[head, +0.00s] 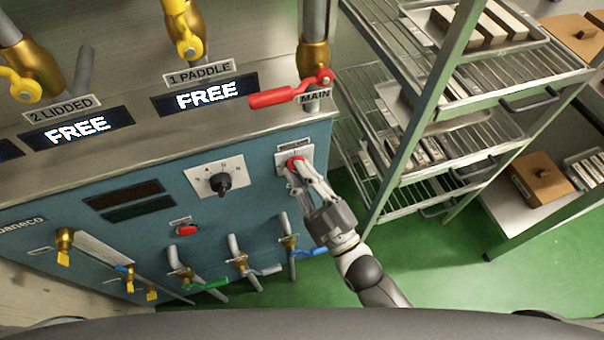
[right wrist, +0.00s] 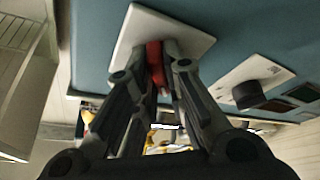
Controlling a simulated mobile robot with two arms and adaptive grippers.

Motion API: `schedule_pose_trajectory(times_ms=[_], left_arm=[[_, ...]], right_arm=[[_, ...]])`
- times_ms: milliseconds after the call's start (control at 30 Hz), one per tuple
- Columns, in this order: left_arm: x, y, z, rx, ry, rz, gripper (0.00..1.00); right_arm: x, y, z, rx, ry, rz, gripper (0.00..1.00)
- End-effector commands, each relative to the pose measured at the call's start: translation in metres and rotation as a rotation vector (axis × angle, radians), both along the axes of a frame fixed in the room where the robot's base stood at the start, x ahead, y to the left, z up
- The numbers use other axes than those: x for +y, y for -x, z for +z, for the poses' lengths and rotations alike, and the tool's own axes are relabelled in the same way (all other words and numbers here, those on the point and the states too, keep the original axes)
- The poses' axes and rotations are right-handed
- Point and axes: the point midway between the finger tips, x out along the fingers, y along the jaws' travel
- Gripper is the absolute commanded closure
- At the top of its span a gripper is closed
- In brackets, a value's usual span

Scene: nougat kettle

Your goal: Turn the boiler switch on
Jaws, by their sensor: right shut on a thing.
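The boiler switch is a red knob (head: 295,163) on a pale square plate (head: 307,160) at the upper right of the blue panel (head: 245,150). In the right wrist view the red knob (right wrist: 155,62) sits between my fingers, in front of its pale plate (right wrist: 190,38). My right gripper (head: 297,172) is at the plate, its fingers closed on the red knob from both sides. The fingers hide much of the knob and most of any marks on the plate. My left gripper is not in view.
A black rotary dial (head: 220,182) and a red button (head: 187,230) are on the panel to the left. Valves with blue (head: 312,252) and green (head: 205,284) handles stick out below. A red MAIN lever (head: 290,92) is above. A wire rack (head: 430,120) stands close on the right.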

Motion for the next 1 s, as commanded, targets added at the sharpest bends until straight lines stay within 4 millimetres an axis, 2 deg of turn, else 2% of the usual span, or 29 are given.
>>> schedule_pose_trajectory(times_ms=[500,1000], left_arm=[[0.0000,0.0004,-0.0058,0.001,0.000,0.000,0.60],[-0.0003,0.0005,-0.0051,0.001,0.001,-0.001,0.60]], right_arm=[[0.0025,0.0008,-0.0025,0.145,-0.434,-0.001,1.00],[0.0032,0.0012,-0.0026,0.209,-0.628,-0.001,1.00]])
